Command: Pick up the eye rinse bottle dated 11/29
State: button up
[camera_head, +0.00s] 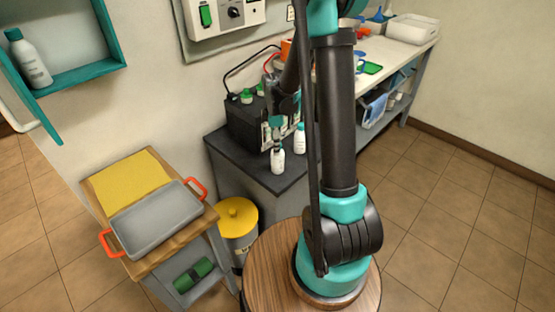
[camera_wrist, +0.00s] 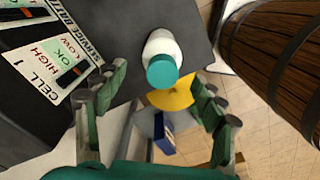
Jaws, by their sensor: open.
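Two white bottles stand on the dark bench beside the battery in the head view: a front one (camera_head: 277,160) and one with a teal cap (camera_head: 299,139) to its right. A third white bottle (camera_head: 31,62) stands in the teal wall shelf. No date is readable on any of them. My gripper (camera_head: 277,132) is over the bench by the front bottle. In the wrist view my gripper (camera_wrist: 158,76) is open, and a teal-capped white bottle (camera_wrist: 163,58) shows between and beyond its fingers. I cannot tell whether the fingers touch it.
The black battery (camera_head: 246,122) with cables stands close behind the bottles. A yellow-lidded bin (camera_head: 238,217) and a wooden cart (camera_head: 150,262) with a grey tray (camera_head: 157,216) are nearby.

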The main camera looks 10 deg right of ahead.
aim_at(278, 157)
jog(key=shift+s+d+f, duration=0.1)
jog(key=shift+d+f, duration=0.15)
jog(key=shift+f, duration=1.25)
jog(key=shift+d+f, duration=0.2)
jog(key=shift+f, duration=1.3)
jog(key=c, duration=1.5)
